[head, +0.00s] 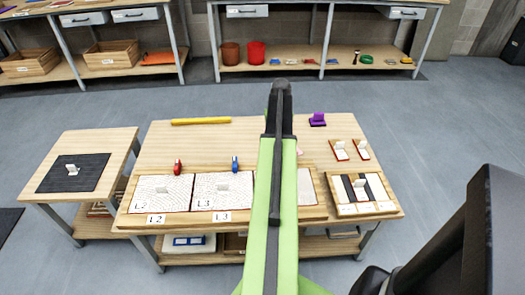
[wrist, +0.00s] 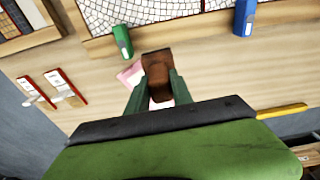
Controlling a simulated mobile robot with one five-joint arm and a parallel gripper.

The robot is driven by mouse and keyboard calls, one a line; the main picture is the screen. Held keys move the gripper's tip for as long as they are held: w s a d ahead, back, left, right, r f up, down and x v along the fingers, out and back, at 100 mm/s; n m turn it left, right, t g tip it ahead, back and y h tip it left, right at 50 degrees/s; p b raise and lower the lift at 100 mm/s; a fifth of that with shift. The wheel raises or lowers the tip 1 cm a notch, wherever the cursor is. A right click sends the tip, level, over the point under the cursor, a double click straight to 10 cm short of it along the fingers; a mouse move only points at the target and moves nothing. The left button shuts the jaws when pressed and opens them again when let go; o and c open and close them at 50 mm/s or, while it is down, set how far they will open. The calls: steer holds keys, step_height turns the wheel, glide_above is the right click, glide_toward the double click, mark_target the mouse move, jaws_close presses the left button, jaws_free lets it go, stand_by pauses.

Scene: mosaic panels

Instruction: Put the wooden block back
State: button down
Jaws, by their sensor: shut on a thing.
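My gripper (wrist: 160,90) is shut on a brown wooden block (wrist: 157,64) in the wrist view, with a dark green finger on each side of it. The block is over the light wooden table (wrist: 215,75); I cannot tell whether it touches the top. In the head view my green arm reaches over the table (head: 225,140) and hides the gripper and block. White mosaic panels (head: 160,192) lie along the near part of the table.
Near the block are a pink piece (wrist: 130,73), partly hidden, and a green clip-like piece (wrist: 122,40). A blue one (head: 235,165), a red one (head: 178,167), a purple object (head: 317,119) and a yellow bar (head: 200,121) are also on the table. A side table (head: 105,145) stands left.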

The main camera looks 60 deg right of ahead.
steer(key=s+d, duration=0.2)
steer(key=d, duration=0.3)
steer(key=w+f+b, duration=0.3)
steer(key=w, duration=0.1)
steer(key=w+a+f+b, duration=0.1)
steer(key=w+f+b, duration=0.7)
steer(key=shift+w+a, duration=0.1)
steer(key=shift+a, duration=0.15)
steer(key=shift+r, duration=0.3)
steer(key=shift+f, duration=0.2)
steer(key=c, duration=1.1)
jaws_free()
steer(key=shift+r, duration=0.1)
